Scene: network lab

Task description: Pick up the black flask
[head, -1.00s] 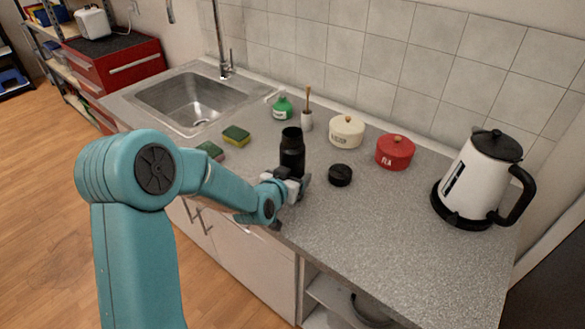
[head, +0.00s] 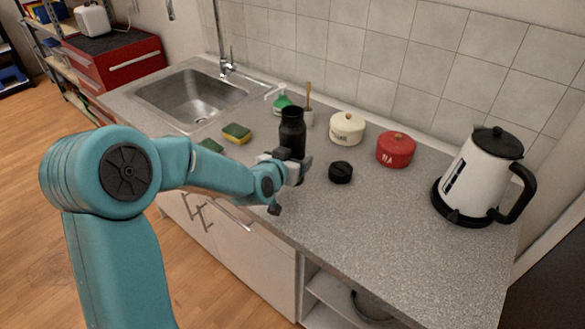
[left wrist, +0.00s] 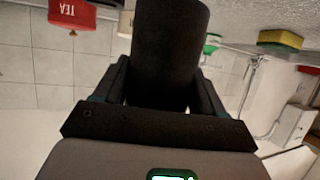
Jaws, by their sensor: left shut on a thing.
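The black flask (head: 292,130) is upright with its open mouth at the top, near the front edge of the grey counter in the head view. My left gripper (head: 292,166) is shut around its lower part. In the left wrist view the flask (left wrist: 168,45) fills the space between the two dark fingers (left wrist: 165,88). A black round lid (head: 340,172) lies on the counter to the right of the flask. My right gripper is in neither view.
Behind the flask are a green soap bottle (head: 281,102), a brush holder (head: 307,118) and a cream pot (head: 347,128). A red pot (head: 396,150) and a white kettle (head: 482,178) stand to the right. Sponges (head: 237,132) and a sink (head: 195,97) are left. The front right counter is clear.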

